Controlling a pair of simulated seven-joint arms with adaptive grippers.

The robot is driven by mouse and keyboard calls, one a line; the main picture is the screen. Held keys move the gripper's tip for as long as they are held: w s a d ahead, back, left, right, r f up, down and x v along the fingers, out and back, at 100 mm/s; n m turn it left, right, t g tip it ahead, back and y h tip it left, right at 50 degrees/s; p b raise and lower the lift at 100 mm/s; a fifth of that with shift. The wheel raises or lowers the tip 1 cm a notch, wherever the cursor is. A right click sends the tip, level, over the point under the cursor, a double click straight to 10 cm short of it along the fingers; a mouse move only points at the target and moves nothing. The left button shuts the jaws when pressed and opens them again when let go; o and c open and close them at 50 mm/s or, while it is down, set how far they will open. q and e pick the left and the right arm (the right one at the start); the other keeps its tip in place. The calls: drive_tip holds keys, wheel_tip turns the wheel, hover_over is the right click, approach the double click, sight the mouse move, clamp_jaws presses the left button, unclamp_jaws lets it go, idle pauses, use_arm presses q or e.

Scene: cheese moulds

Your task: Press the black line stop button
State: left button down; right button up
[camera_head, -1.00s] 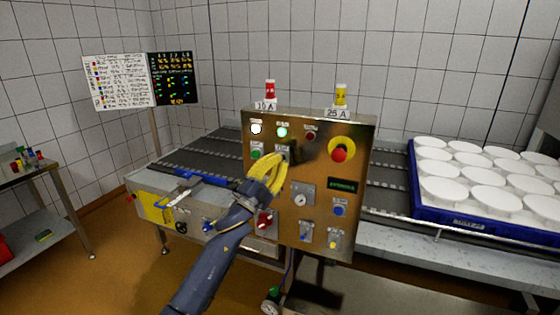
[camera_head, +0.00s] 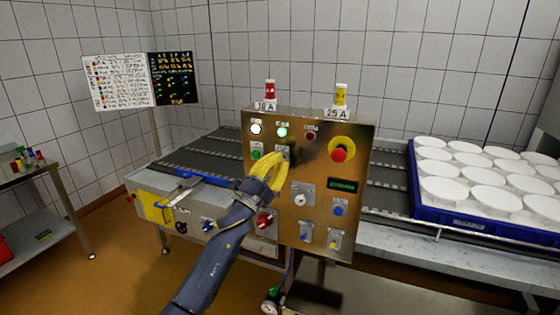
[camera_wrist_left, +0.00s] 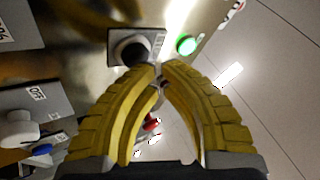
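The black button (camera_wrist_left: 130,50) sits on a square grey plate on the steel control panel (camera_head: 318,180). It shows beside the fingertips in the left wrist view. In the head view the yellow fingers partly cover its place. My left gripper (camera_wrist_left: 158,72) has its two yellow fingers curved together, tips meeting, with nothing between them. In the head view my left gripper (camera_head: 281,156) is in front of the panel's upper left part. The tips look close to the button and to one side of it; I cannot tell whether they touch. My right gripper is not in view.
The panel also carries a red emergency knob (camera_head: 340,155), a lit green lamp (camera_head: 282,132), a green button (camera_head: 256,153) and several switches. A conveyor (camera_head: 205,155) runs behind it. A blue tray (camera_head: 425,209) of white moulds stands right.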

use_arm(q)
drive_tip(key=shift+w+d, duration=0.2)
drive_tip(key=shift+w, duration=0.25)
idle(0.5)
drive_tip(key=shift+s+a, duration=0.1)
drive_tip(key=shift+s, duration=0.1)
drive_tip(key=shift+s+a, duration=0.3)
drive_tip(key=shift+s, duration=0.35)
drive_tip(key=shift+s+a, duration=0.35)
drive_tip(key=shift+s, duration=0.4)
drive_tip(key=shift+s+a, duration=0.3)
drive_tip(key=shift+s, duration=0.5)
drive_tip(key=shift+s+a, duration=0.35)
drive_tip(key=shift+s, duration=0.4)
